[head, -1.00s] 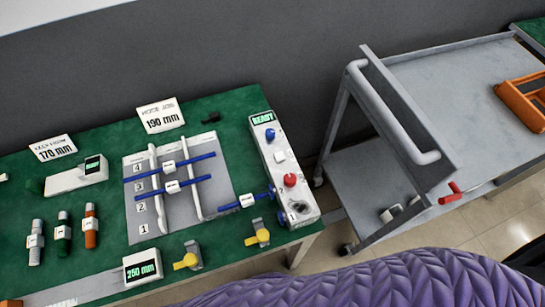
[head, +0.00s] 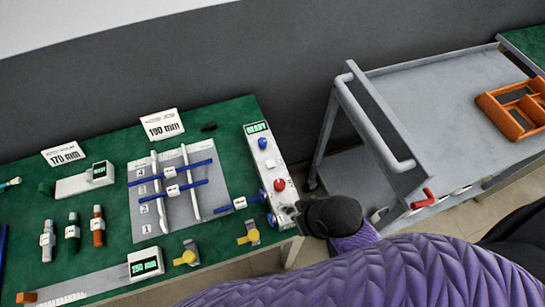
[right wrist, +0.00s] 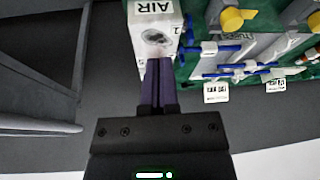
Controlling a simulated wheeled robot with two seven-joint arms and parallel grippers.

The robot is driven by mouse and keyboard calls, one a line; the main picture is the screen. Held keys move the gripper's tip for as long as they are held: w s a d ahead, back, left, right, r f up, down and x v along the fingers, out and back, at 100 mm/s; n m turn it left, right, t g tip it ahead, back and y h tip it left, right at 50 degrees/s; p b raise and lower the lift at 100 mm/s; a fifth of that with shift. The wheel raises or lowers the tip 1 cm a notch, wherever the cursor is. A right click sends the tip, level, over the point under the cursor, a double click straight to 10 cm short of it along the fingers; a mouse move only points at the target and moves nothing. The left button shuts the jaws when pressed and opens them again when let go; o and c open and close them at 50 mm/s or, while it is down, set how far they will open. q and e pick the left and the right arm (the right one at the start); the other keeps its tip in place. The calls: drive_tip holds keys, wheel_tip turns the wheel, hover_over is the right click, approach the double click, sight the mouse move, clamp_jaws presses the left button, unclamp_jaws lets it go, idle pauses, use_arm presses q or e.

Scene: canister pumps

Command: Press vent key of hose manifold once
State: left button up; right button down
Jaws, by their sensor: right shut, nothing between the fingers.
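No key label is readable as "vent". In the right wrist view my purple fingers (right wrist: 155,80) are shut and empty, their tips close to the box end marked "AIR" (right wrist: 155,10), near a dark round fitting (right wrist: 158,40). Contact is unclear. My left gripper is out of view.
Yellow-handled valves (head: 249,233) sit at the table's front. A grey cart (head: 430,100) with an orange tray (head: 515,110) stands to the right, beyond a floor gap.

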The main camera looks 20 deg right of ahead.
drive_tip(key=w+a+r+t+y, duration=0.2)
drive_tip(key=w+a+r, duration=0.2)
drive_tip(key=w, duration=0.3)
drive_tip(key=r+m+t+y, duration=0.1)
drive_tip(key=m+y, duration=0.1)
drive_tip(key=m, duration=0.2)
hover_over(273, 165)
drive_tip(key=shift+r, duration=0.15)
drive_tip(key=shift+n, duration=0.3)
wheel_tip(273, 165, down, 8)
drive_tip(key=b, duration=0.7)
drive_tip(key=shift+b, duration=0.4)
drive_tip(key=shift+f, duration=0.5)
